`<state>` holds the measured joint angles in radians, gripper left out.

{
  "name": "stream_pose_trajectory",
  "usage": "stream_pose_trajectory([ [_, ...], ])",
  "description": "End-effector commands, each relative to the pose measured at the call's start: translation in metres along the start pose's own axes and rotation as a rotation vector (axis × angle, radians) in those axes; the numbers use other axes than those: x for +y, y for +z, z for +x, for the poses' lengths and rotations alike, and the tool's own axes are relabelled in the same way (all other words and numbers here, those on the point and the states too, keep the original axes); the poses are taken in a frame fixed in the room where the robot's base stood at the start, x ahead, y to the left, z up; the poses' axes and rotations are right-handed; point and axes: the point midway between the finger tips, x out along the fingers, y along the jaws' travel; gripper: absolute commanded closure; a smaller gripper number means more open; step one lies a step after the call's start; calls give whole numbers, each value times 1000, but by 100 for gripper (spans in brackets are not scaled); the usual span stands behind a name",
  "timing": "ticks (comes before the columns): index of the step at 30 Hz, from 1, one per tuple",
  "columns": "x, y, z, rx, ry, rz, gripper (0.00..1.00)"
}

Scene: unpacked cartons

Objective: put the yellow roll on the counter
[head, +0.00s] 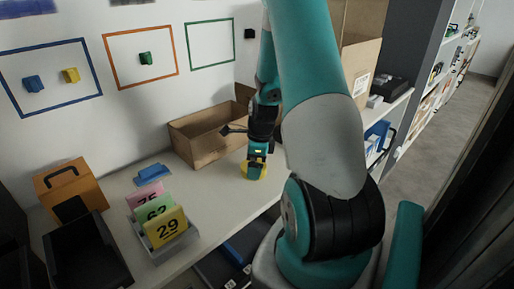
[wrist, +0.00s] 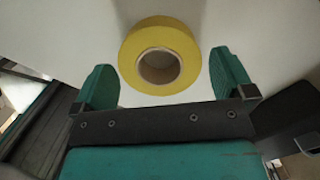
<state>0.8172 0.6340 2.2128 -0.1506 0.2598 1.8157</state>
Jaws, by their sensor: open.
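The yellow roll (wrist: 160,34) is a ring of yellow tape with a brown core. In the wrist view it lies on the pale counter (wrist: 60,40), its flat side toward the camera, in front of and between the two fingers. My gripper (wrist: 168,80) is open, with teal fingers to the left and right of the roll and a gap on each side. In the head view, my gripper (head: 257,165) is low over the counter (head: 205,195), and the roll (head: 263,172) shows partly behind it. I cannot tell its exact height.
An open cardboard carton (head: 200,140) stands behind my gripper. The counter's front edge is close to my gripper.

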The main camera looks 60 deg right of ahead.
Motion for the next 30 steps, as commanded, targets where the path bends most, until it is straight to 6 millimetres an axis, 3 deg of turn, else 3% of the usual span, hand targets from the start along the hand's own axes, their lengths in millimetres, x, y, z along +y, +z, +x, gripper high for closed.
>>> stream_pose_trajectory([
  [12, -1, 0, -87, -1, -6, 1, 0],
  [18, 0, 0, -106, 0, -1, 1, 0],
  [23, 1, 1, -109, -1, 0, -8, 0],
  [26, 11, 21, -113, -12, 3, -133, 0],
  [29, 45, 67, -124, -41, 11, -471, 0],
  [30, 67, 89, -129, -59, 15, -665, 0],
])
